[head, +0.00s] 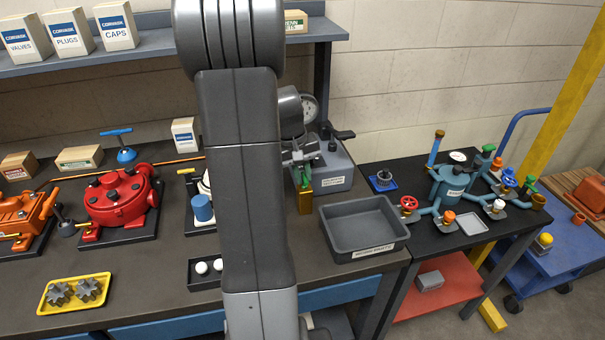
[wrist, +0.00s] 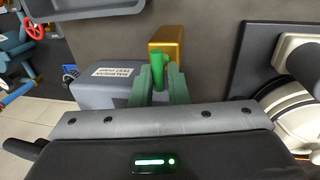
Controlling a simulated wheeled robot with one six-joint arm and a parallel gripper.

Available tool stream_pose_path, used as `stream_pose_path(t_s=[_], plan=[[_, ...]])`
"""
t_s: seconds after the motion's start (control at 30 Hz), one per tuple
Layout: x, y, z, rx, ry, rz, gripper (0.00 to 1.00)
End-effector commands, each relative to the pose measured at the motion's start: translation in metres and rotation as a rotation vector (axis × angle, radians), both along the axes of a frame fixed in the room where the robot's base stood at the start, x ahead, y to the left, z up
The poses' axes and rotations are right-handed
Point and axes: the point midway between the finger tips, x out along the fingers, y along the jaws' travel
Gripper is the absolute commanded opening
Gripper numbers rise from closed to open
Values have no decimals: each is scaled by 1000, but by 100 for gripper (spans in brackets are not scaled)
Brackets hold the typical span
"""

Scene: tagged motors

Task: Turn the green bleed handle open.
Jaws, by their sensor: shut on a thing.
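The green bleed handle (wrist: 154,62) stands up beside a brass block (wrist: 168,40) in the wrist view. My gripper (wrist: 159,74) is shut on the handle, one finger on each side of it. In the head view, my gripper (head: 301,160) is at the green handle (head: 305,180), just above the brass block (head: 306,201). The block is at the left side of a grey labelled pump box (head: 338,176), which also shows in the wrist view (wrist: 92,95). My arm and fingers hide part of the handle, and its exact angle is hard to tell.
A round gauge (head: 310,108) is close behind my gripper. An empty grey tray (head: 392,239) is to the right on the bench. A red pump (head: 118,200) and a yellow tray of gears (head: 98,304) are on the left. A blue valve assembly (head: 452,183) stands on the right table.

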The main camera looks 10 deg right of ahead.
Motion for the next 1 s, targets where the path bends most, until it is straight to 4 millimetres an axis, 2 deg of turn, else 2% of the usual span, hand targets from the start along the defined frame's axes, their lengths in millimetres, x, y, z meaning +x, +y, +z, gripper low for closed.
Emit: stream_pose_path(t_s=[0.07,0.1,0.17,0.2,0.57,0.67,1.0], plan=[[0,0,1,-2,0,2,0],[0,0,1,-2,0,2,20],[0,0,1,-2,0,1,32],[0,0,1,-1,0,1,34],[1,1,7,-1,-1,0,34],[1,4,21,-2,-4,1,34],[0,19,95,-1,-5,1,34]])
